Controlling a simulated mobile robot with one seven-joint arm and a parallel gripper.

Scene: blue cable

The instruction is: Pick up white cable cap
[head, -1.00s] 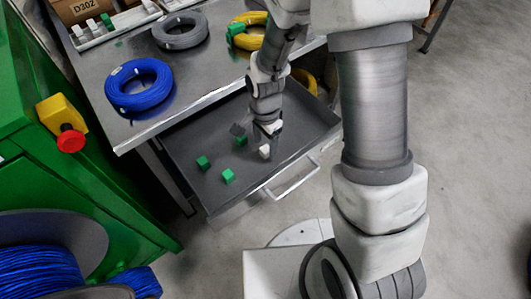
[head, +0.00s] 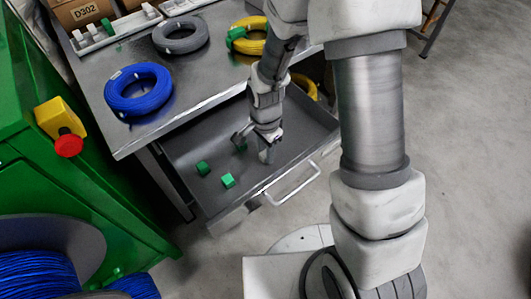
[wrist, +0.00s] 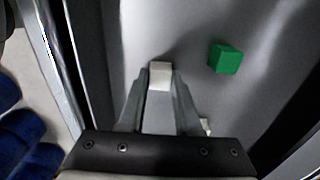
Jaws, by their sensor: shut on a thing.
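The white cable cap (wrist: 160,76) is a small white block between my fingertips in the wrist view. My gripper (wrist: 159,82) is shut on it, with one finger on each side. In the head view my gripper (head: 266,156) is low inside the open grey drawer (head: 215,203), and its fingers mostly hide the cap. I cannot tell whether the cap touches the drawer floor. A green cap (wrist: 225,58) lies to the right of the held cap in the wrist view. Another small white piece (wrist: 205,125) shows partly behind my right finger.
Green caps (head: 228,180) lie on the drawer floor left of my gripper. The drawer handle (head: 293,184) is at the front. The table above holds blue (head: 138,88), grey (head: 181,35) and yellow (head: 248,45) cable coils. A green cabinet with a red button (head: 68,145) stands left.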

